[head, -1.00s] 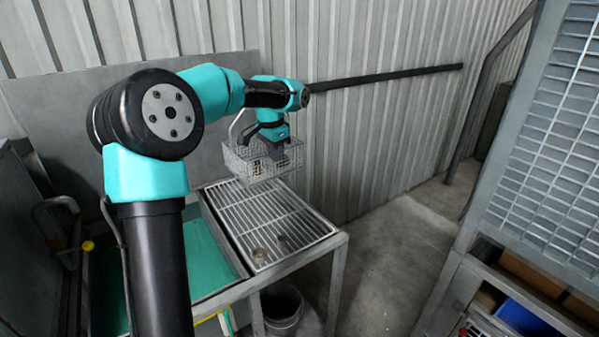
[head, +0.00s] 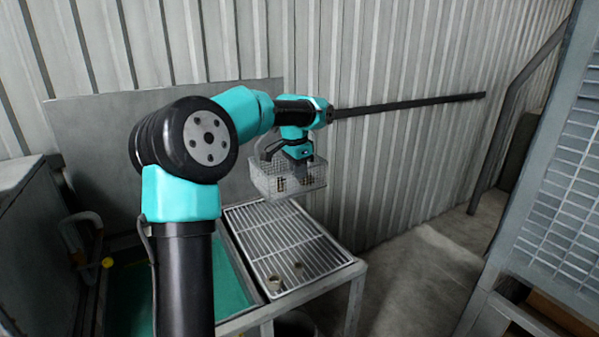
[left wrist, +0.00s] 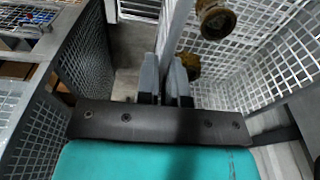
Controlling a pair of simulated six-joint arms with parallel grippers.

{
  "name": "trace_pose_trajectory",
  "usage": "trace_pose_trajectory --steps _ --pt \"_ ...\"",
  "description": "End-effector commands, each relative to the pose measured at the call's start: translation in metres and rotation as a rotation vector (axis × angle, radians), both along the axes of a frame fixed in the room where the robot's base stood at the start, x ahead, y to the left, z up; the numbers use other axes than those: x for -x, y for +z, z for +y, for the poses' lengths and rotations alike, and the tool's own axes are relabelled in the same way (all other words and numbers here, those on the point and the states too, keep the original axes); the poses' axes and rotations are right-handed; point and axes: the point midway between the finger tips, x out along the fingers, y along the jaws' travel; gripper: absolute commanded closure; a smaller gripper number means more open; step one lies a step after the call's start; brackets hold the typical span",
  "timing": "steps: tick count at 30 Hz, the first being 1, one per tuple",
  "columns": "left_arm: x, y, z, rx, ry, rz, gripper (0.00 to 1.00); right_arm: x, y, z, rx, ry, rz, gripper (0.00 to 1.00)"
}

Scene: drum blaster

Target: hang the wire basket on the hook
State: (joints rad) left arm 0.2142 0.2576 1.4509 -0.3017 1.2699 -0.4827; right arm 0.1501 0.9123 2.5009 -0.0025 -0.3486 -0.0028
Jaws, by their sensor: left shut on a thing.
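The wire basket (head: 270,186) hangs in the air above the slatted metal rack in the head view, close to the wall. My left gripper (head: 301,163) points down over the basket and is shut on its grey handle. In the left wrist view the two fingers (left wrist: 166,88) pinch the handle bar (left wrist: 174,32). Brassy parts lie in the basket, such as a ring-like one (left wrist: 215,18). I cannot make out the hook in either view. My right gripper is not in view.
A dark rail (head: 410,105) runs along the corrugated wall. A mesh-sided cabinet (head: 560,190) stands at the right. Open floor lies between.

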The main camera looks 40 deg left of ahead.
Motion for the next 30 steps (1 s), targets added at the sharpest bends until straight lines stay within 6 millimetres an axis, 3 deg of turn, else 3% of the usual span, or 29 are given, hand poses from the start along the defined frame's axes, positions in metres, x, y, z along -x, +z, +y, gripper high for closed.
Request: trace_pose_trajectory --steps 30 --pt "-0.012 -0.003 0.039 -0.002 0.001 -0.003 1.00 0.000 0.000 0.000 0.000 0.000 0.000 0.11"
